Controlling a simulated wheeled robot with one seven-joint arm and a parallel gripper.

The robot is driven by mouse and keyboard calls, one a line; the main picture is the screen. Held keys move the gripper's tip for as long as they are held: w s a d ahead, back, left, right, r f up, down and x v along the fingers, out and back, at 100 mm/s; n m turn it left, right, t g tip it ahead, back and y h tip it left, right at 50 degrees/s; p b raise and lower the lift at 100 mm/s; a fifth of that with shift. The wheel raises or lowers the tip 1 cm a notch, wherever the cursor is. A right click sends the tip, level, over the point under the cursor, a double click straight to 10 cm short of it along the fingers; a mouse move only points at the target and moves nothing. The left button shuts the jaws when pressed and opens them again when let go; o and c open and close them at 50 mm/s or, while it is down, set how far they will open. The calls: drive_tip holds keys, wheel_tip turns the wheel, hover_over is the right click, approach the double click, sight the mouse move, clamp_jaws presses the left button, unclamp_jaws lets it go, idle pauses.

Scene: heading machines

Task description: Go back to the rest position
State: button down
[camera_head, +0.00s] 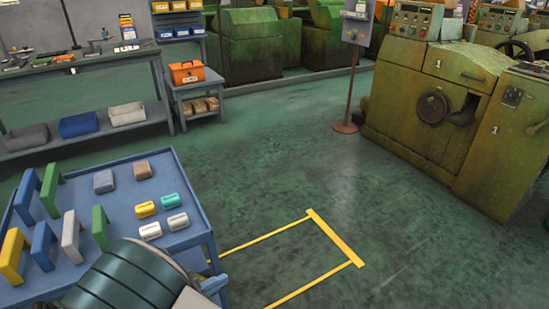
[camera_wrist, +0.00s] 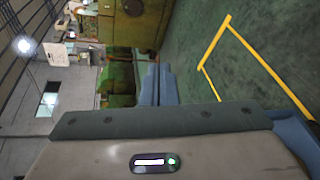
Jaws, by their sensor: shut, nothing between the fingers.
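My gripper (camera_wrist: 158,86) shows in the wrist view as two blue fingers side by side, pressed together with nothing between them. They point away from the grey wrist housing, towards the green machines and the open floor. In the head view my dark, rounded arm link fills the bottom left, over the near corner of the blue cart (camera_head: 187,238). The gripper itself is largely hidden there behind the arm. I see no object held.
The cart top holds blue, green, yellow and grey handle-shaped pieces and several small blocks. A yellow floor marking (camera_head: 335,238) lies right of it on clear green floor. A worn yellow-green machine (camera_head: 420,120) stands at right, with a sign post (camera_head: 351,80) beside it. Shelves (camera_head: 90,140) stand at back left.

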drive_tip(key=d+r+m+g+y+p, duration=0.45)
drive_tip(key=d+r+m+g, duration=0.4)
drive_tip(key=d+r, duration=0.85)
drive_tip(key=s+d+r+m+y+p, duration=0.4)
drive_tip(key=s+d+r+y+p, duration=0.2)
drive_tip(key=d+r, duration=0.5)
drive_tip(key=shift+s+d+r+t+y, duration=0.35)
drive_tip(key=shift+s+d+t, duration=0.1)
drive_tip(key=shift+s+d, duration=0.5)
drive_tip(key=shift+a, duration=0.1)
